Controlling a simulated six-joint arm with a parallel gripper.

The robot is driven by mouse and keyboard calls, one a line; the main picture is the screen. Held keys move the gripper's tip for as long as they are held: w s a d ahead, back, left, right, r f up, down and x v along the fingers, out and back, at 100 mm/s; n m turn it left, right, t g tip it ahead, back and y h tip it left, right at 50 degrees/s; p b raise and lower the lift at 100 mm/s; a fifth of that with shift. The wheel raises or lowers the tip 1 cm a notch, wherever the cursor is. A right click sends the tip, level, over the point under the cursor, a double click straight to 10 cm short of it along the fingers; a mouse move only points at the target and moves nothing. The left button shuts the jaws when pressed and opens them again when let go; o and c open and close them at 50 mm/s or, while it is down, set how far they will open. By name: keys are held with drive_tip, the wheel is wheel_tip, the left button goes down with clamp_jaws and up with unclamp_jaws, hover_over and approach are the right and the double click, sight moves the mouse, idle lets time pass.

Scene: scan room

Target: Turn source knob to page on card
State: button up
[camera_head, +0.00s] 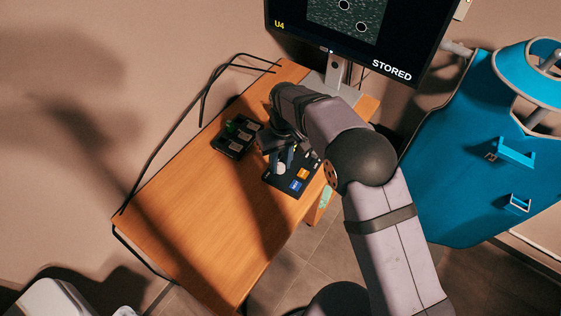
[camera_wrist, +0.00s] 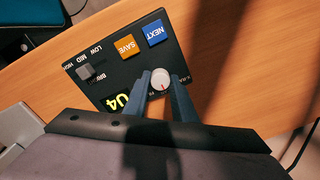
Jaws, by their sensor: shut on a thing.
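A dark control panel (camera_wrist: 112,66) lies on the wooden table; in the head view (camera_head: 278,187) my arm partly covers it. Its round white knob (camera_wrist: 160,77) has a red mark. My gripper (camera_wrist: 161,85) has one dark finger on each side of the knob and is shut on it. In the head view my gripper (camera_head: 284,160) reaches down onto the panel. The panel's small yellow display (camera_wrist: 117,101) seems to read U4, partly hidden by a finger. A small pale card (camera_head: 325,197) hangs near the table's front edge; its writing is too small to read.
A monitor (camera_head: 400,30) above the table shows U4 and STORED. The panel also has a blue NEXT button (camera_wrist: 155,33), an orange SAVE button (camera_wrist: 127,46) and a grey slider (camera_wrist: 86,71). A black box (camera_head: 236,136) stands left of the panel.

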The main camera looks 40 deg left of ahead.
sight(283, 165)
idle(0.3)
drive_tip(key=o, duration=1)
drive_tip(key=shift+o, duration=0.2)
drive_tip(key=shift+w+d+r+b, duration=0.1)
drive_tip(key=shift+r+b, duration=0.35)
drive_tip(key=shift+r, duration=1.4)
drive_tip(key=shift+w+r+b, duration=0.1)
drive_tip(key=shift+r+b, duration=0.3)
drive_tip(key=shift+r, duration=1.45)
drive_tip(key=shift+d, duration=0.1)
